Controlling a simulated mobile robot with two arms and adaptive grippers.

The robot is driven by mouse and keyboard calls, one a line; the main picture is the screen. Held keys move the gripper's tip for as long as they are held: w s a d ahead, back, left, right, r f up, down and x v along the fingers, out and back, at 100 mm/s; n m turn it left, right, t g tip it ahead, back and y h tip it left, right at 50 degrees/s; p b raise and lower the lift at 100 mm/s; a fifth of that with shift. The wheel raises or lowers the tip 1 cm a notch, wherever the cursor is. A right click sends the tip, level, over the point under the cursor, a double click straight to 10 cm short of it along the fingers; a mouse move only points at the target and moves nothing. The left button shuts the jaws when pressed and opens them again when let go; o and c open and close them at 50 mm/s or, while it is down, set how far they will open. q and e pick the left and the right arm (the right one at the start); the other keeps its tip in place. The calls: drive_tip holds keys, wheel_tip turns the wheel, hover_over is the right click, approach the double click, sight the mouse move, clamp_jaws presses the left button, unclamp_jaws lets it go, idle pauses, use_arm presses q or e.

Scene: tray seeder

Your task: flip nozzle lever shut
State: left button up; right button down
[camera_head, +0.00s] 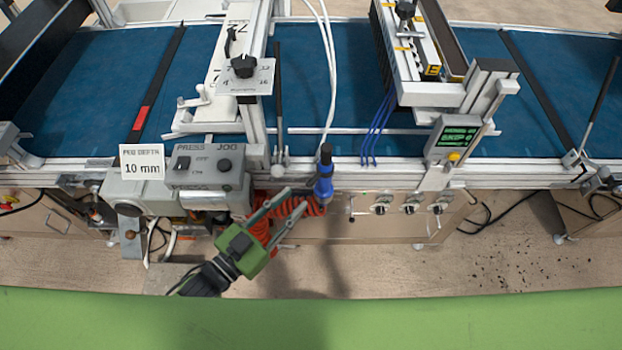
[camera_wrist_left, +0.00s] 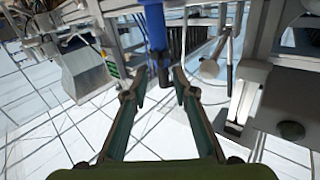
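The nozzle (camera_head: 324,188) is a blue, upright body with a black top, at the front edge of the machine in the head view. It also shows in the left wrist view as a blue column (camera_wrist_left: 154,28) at the top, beyond the fingertips. I cannot make out its lever clearly. My left gripper (camera_head: 298,198), green with grey fingers, is just left of the nozzle in the head view. In the left wrist view its fingers (camera_wrist_left: 158,88) are apart with nothing between them. My right gripper is not in view.
A red coiled hose (camera_head: 262,230) lies behind my left gripper. A grey control box (camera_head: 205,166) and a "10 mm" sign (camera_head: 142,163) are to the left. Valves (camera_head: 409,208) line the panel to the right. A blue conveyor belt (camera_head: 330,75) runs behind.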

sight(311, 181)
use_arm(q)
drive_tip(key=p+x, duration=0.1)
drive_tip(key=x, duration=0.6)
drive_tip(key=shift+w+d, duration=0.15)
drive_tip(key=shift+d, duration=0.05)
